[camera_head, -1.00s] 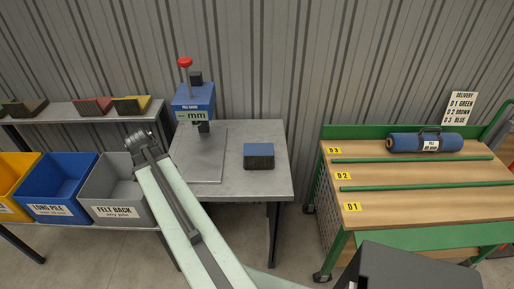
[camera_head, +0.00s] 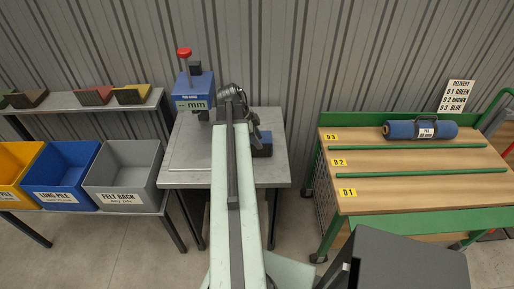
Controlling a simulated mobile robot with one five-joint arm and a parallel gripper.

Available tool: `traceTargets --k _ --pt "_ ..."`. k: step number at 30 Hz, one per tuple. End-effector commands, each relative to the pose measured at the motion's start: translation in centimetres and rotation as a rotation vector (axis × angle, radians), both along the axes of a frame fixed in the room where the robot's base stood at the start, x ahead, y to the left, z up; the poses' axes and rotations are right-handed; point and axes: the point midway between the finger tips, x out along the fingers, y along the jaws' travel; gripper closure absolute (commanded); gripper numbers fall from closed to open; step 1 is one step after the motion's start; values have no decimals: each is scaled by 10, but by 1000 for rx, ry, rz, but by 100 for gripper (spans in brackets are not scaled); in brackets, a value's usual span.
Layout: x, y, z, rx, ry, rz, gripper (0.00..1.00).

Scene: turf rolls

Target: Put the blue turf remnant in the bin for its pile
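The blue turf remnant (camera_head: 263,146), a small block with a blue top and dark sides, lies on the grey table at the right of the pile gauge (camera_head: 193,90). My arm reaches over the table and partly covers the remnant's left side. My gripper (camera_head: 240,108) is at the arm's far end, just left of and behind the remnant; its fingers are too hidden to tell open from shut. At the left stand a yellow bin (camera_head: 14,172), a blue bin (camera_head: 62,172) labelled LONG PILE and a grey bin (camera_head: 123,173) labelled FELT BACK, any pile.
A shelf (camera_head: 70,104) above the bins holds several coloured samples. At the right, a cart (camera_head: 400,170) has lanes D1, D2 and D3; a blue roll (camera_head: 420,130) lies in D3. A delivery sign (camera_head: 457,96) stands behind it.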

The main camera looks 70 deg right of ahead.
Motion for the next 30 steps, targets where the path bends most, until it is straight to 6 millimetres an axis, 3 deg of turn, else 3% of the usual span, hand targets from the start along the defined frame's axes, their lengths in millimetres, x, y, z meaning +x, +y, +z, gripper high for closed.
traceTargets --k 9,24,28,30 --pt "-12 -7 -49 1 0 0 64" --pt "-13 -8 -49 0 -1 2 64" --pt "-13 -8 -48 1 -1 2 100" --pt "-13 -8 -48 2 0 2 100"
